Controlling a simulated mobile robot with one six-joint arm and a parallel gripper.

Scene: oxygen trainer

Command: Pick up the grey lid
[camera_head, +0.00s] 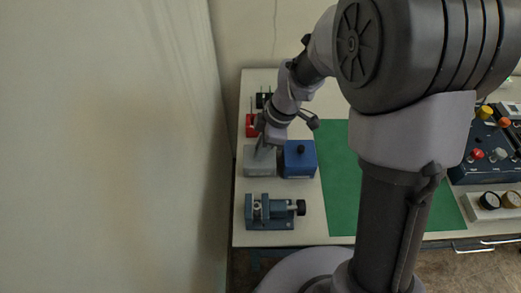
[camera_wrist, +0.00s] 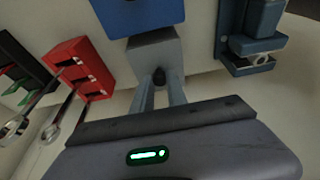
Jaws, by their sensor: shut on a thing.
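The grey lid (camera_wrist: 154,48) is in the upper middle of the wrist view, with a dark knob (camera_wrist: 158,76) standing out from it. In the head view the grey lid (camera_head: 256,163) is at the left of the table, partly covered by my gripper (camera_head: 264,149). My gripper's two fingers (camera_wrist: 159,84) are closed on the knob, one on each side. The lid looks level and in place on its grey box; I cannot tell any gap beneath it.
A blue box (camera_head: 299,164) with a black knob stands right beside the grey one. A blue vise (camera_head: 270,213) is in front. A red rack (camera_wrist: 80,68) with wrenches is close behind. A green mat (camera_head: 338,190) lies clear to the right; a control panel (camera_head: 485,155) stands beyond it.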

